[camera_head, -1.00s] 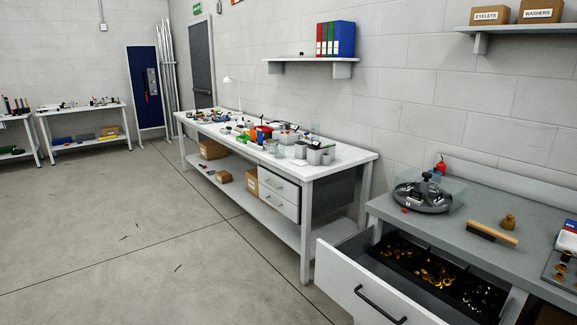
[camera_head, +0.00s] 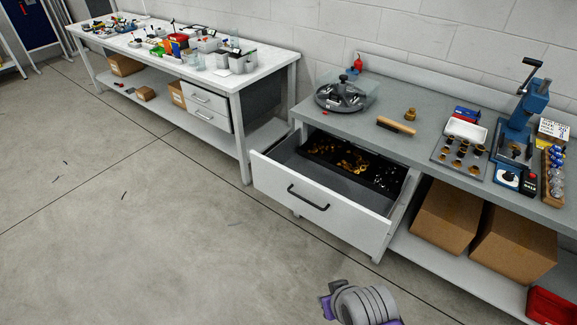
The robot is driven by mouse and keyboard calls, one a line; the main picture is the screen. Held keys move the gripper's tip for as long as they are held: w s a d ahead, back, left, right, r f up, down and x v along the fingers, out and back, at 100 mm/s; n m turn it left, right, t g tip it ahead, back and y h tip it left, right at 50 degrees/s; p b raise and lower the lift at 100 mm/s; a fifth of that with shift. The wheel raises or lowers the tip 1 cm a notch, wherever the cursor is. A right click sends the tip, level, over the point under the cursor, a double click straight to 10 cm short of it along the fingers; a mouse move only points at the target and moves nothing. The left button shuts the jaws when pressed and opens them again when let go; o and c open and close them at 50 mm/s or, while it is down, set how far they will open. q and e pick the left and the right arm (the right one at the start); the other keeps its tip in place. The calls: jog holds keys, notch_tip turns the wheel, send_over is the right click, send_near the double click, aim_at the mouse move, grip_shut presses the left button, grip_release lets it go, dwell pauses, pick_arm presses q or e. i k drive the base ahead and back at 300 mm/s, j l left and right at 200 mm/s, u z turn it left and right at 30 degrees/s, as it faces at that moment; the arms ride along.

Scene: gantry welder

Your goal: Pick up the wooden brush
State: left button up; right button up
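The wooden brush (camera_head: 397,125) lies on the grey workbench top (camera_head: 365,119), behind the open drawer. It has a light wooden back and dark bristles on its lower left side. A grey and purple part of my own arm shows at the bottom edge of the view, well below and in front of the bench. No fingertips of either gripper can be seen. Nothing touches the brush.
The open drawer (camera_head: 315,205) juts out in front of the brush, with brass and silver pieces inside. A round grey device (camera_head: 340,95) stands left of the brush, a small brass piece (camera_head: 410,114) behind it. A metal tray (camera_head: 447,160) and blue press (camera_head: 522,115) stand right.

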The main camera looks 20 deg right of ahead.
aim_at(391, 125)
jog(key=z, duration=1.35)
jog(key=i+l+u, duration=0.1)
jog(key=i+l, duration=1.6)
jog(key=i, duration=0.15)
jog(key=i+l, duration=0.4)
jog(key=i, duration=0.15)
